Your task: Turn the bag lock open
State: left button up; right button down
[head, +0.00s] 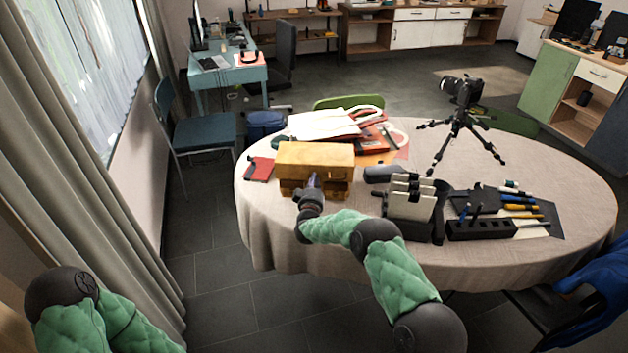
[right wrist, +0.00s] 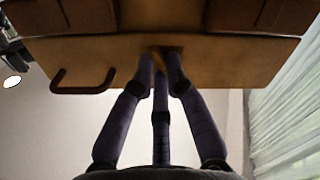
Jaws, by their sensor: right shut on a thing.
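The tan-brown bag (head: 315,154) stands upright at the left front of the round table. My right gripper (head: 314,181) reaches its front face. In the right wrist view the bag (right wrist: 225,62) fills the top, and the fingers of my right gripper (right wrist: 160,58) close together on the small yellowish bag lock (right wrist: 158,62). The fingertips hide most of the lock, so I cannot tell its turn angle. A dark bent handle (right wrist: 82,82) shows on the bag to the left of the fingers. My left gripper is out of view; only its arm shows at lower left.
White and red bags (head: 325,124) lie behind the bag, and a red pouch (head: 259,168) lies to its left. A black holder with pale panels (head: 409,203) stands to the right. A camera on a tripod (head: 459,125) stands farther back on the table (head: 560,185).

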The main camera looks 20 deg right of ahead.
jog(key=n+p, duration=0.1)
jog(key=n, duration=0.2)
jog(key=n+p, duration=0.1)
jog(key=n, duration=0.3)
jog(key=n+p, duration=0.1)
jog(key=n, duration=0.3)
jog(key=shift+w+a, duration=0.1)
jog(key=shift+a, duration=0.15)
jog(key=shift+n, duration=0.4)
jog(key=c, duration=1.2)
grip_release()
jog(key=shift+c, duration=0.2)
jog(key=v, duration=1.2)
jog(key=shift+f, duration=0.1)
